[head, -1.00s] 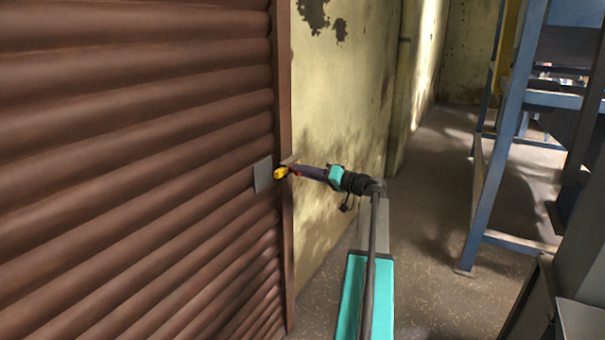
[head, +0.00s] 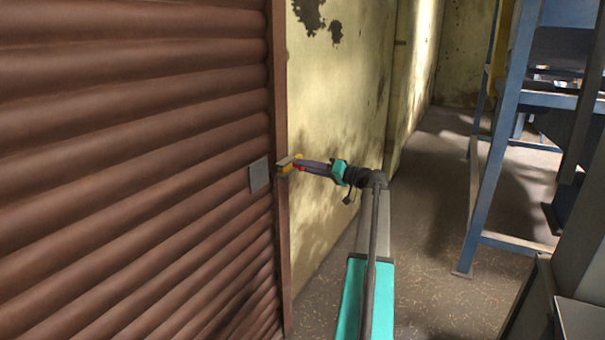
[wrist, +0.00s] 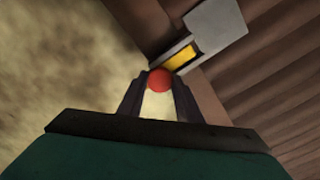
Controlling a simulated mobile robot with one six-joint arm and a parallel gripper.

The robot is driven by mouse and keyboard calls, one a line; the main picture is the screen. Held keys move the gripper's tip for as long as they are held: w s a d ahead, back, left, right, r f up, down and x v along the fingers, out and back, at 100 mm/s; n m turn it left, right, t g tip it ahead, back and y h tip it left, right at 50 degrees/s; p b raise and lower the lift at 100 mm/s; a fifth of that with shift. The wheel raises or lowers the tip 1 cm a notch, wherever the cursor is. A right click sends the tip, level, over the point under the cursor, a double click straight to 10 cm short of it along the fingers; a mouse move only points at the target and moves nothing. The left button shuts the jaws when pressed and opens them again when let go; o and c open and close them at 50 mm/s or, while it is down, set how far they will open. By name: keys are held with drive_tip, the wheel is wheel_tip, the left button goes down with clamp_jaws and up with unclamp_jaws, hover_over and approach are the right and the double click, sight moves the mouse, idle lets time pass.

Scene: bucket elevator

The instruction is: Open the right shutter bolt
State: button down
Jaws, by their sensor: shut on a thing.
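The right shutter bolt is a short yellow bar (head: 286,170) in a grey bracket on the brown door post, with a red knob. In the wrist view the yellow bar (wrist: 181,58) shows inside the bracket, close to the grey plate (wrist: 215,26). My gripper (head: 301,166) reaches it from the right. Its two dark fingers (wrist: 159,84) are shut on the red knob (wrist: 159,78).
The brown ribbed shutter (head: 130,170) fills the left. A stained yellow wall (head: 335,90) runs back beside my arm. A blue steel frame (head: 490,150) stands at the right. The speckled floor (head: 430,200) between wall and frame is clear.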

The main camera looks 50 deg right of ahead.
drive_tip(key=shift+d, duration=0.3)
drive_tip(key=c, duration=1.3)
unclamp_jaws()
drive_tip(key=v, duration=1.3)
drive_tip(key=shift+s, duration=0.4)
